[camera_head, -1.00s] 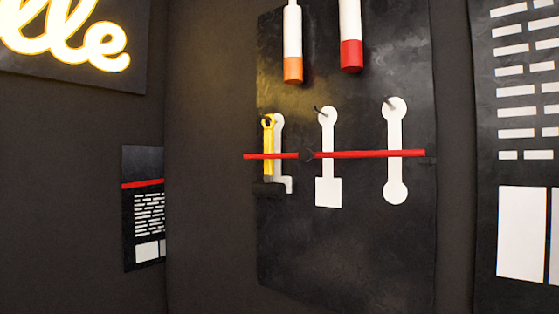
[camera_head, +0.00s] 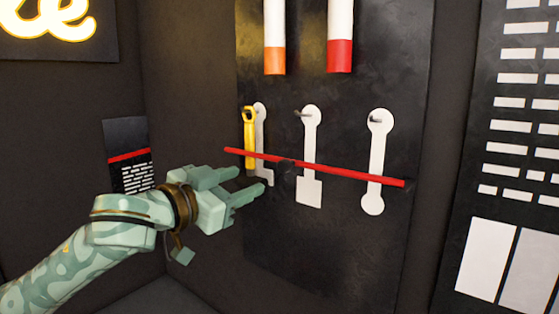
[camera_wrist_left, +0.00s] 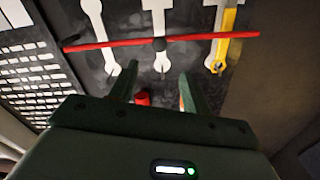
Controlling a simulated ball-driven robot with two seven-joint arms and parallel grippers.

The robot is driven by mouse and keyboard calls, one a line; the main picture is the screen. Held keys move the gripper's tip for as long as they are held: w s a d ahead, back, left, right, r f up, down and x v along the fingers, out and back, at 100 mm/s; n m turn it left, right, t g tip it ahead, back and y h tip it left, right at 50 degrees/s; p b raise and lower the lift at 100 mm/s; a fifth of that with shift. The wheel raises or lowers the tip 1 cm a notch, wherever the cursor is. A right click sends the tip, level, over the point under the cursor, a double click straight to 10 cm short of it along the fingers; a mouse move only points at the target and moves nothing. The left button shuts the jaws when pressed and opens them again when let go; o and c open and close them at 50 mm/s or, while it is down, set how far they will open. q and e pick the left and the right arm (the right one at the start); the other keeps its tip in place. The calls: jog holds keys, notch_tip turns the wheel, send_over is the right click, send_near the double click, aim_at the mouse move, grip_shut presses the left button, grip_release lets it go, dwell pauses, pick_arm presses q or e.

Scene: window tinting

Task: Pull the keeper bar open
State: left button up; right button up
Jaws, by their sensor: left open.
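The red keeper bar (camera_head: 330,170) runs across the black tool board, over several hanging tool shapes, with a dark knob (camera_head: 286,166) on it. A yellow wrench (camera_head: 249,135) hangs behind its left end. In the head view my left gripper (camera_head: 251,180) is open and empty, its fingers reaching toward the bar's left part and appearing just below it. In the left wrist view the bar (camera_wrist_left: 110,44) crosses beyond the open fingers (camera_wrist_left: 157,85), with no contact visible. The yellow wrench (camera_wrist_left: 223,45) is at the right there. My right gripper is not in view.
White cylinders with an orange tip (camera_head: 275,60) and a red tip (camera_head: 339,56) hang above. A board with white blocks (camera_head: 515,150) stands at the right. The dark wall is bare between the boards.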

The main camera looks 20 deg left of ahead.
aim_at(281, 167)
pick_arm(q)
jog(key=p+x, duration=0.2)
jog(key=x, duration=0.9)
jog(key=shift+w+d, duration=0.15)
jog(key=shift+w, duration=0.2)
jog(key=shift+c, duration=0.3)
grip_shut()
jog(key=shift+p, duration=0.3)
